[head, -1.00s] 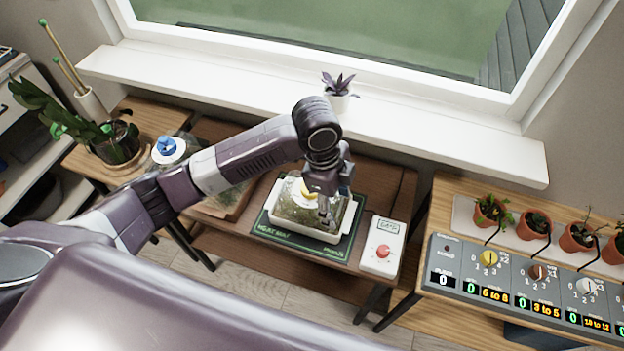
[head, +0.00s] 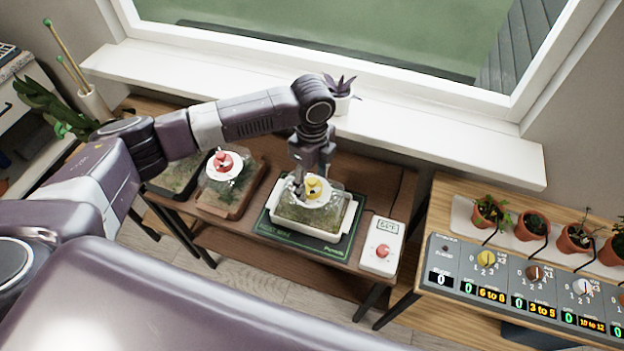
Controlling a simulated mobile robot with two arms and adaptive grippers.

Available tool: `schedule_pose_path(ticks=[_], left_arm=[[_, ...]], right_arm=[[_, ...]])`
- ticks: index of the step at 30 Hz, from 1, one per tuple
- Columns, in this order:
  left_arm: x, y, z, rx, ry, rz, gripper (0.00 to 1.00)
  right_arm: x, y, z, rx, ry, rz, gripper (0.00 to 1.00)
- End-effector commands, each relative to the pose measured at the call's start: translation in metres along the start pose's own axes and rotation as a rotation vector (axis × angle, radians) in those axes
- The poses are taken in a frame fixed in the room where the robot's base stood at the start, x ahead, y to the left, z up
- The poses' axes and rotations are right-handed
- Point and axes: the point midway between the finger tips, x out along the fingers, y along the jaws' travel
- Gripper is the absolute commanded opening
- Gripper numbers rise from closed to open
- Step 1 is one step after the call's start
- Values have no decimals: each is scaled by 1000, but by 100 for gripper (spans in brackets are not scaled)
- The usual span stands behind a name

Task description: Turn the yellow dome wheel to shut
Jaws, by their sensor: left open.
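The yellow wheel (head: 316,186) sits on the white round cap of a clear dome. The dome covers a white tray (head: 291,222) of green growth on a dark green heat mat (head: 270,229). My left gripper (head: 308,184) is open and pointing down at the wheel, with a finger at the wheel's left side. Whether it touches the wheel I cannot tell. The gripper hides part of the wheel and cap. My right gripper is not in view.
A dome with a red wheel (head: 223,161) stands to the left on a wooden tray. A white box with a red knob (head: 383,251) is right of the mat. A small potted plant (head: 339,95) stands on the sill behind. A dial panel (head: 520,275) and pots are at right.

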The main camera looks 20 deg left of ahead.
Motion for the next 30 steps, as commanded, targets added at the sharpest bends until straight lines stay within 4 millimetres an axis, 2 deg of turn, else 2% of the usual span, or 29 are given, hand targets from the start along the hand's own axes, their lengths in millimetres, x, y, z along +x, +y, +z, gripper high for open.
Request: schedule_pose_path(ticks=[4,11,22,30], left_arm=[[7,0,0,1,0,0,56],[8,0,0,0,0,0,55],[7,0,0,0,0,0,14],[5,0,0,-29,1,0,13]], right_arm=[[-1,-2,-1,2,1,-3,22],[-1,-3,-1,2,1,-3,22],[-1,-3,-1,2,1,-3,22],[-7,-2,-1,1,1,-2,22]])
